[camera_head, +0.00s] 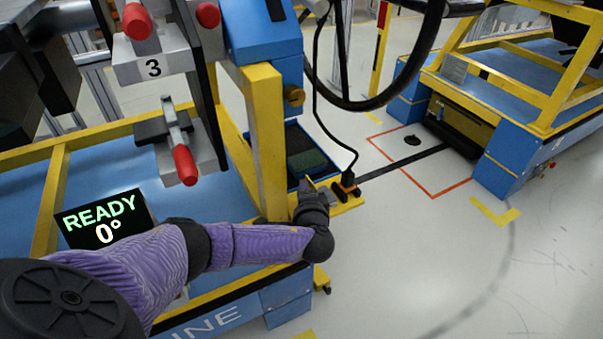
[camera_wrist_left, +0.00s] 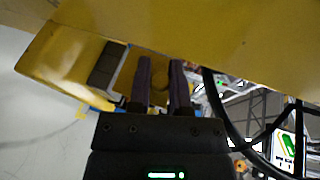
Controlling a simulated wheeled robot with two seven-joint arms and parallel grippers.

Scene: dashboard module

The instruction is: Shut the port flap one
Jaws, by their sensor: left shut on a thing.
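My left gripper (camera_head: 308,186) is at the yellow ledge beside the yellow post (camera_head: 265,140), at the corner of the blue and yellow station. In the left wrist view my left gripper (camera_wrist_left: 160,68) has its two dark fingers close on either side of a small yellow piece (camera_wrist_left: 160,88), under a large yellow panel (camera_wrist_left: 200,30). A dark block (camera_wrist_left: 107,66) sits beside the fingers on the yellow ledge. I cannot make out port flap one for certain; the gripper and wrist hide part of this spot. My right gripper is not in view.
A black cable (camera_head: 335,120) hangs to a black and orange connector (camera_head: 347,184) just right of the gripper. A panel marked 3 with red-tipped levers (camera_head: 184,165) stands at left, above a READY display (camera_head: 105,219). Open floor (camera_head: 420,250) lies to the right.

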